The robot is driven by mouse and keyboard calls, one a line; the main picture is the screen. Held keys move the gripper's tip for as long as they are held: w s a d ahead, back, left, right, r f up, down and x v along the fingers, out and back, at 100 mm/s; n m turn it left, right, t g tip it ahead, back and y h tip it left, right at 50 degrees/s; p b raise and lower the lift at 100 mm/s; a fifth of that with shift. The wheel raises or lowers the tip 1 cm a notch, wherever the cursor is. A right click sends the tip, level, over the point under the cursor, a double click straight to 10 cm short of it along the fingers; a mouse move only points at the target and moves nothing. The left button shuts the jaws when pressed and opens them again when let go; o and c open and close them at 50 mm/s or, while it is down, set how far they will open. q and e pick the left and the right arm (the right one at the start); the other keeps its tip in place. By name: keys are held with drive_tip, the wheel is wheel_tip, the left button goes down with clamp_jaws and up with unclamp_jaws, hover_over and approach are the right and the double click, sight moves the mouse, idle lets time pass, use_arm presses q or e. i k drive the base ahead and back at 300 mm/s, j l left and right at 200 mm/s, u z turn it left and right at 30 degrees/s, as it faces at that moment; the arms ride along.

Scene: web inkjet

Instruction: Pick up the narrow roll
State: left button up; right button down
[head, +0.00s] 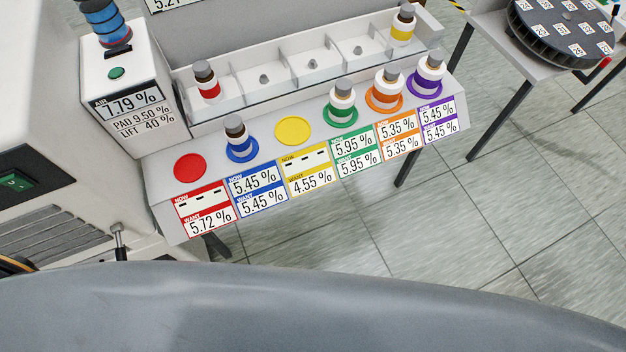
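No narrow roll can be made out in the head view. Neither of my grippers is in view, so I cannot see what they hold. The bottom of the picture is blocked, and anything behind that is hidden. A curved dark and orange edge (14,264) shows at the far left; I cannot tell what it belongs to.
A grey bench (160,200) carries several capped bottles on coloured discs; the red disc (190,168) and yellow disc (293,131) are bare. A white rack (300,85) stands behind. A round dark turntable (560,35) is at upper right. Tiled floor (480,220) is clear.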

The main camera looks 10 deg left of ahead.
sight(404, 22)
drive_tip(key=i+l+u, duration=0.35)
drive_tip(key=l, duration=0.2)
drive_tip(key=i+l+u, duration=0.35)
drive_tip(key=l, duration=0.35)
drive_tip(key=i+l+u, duration=0.15)
drive_tip(key=l, duration=0.2)
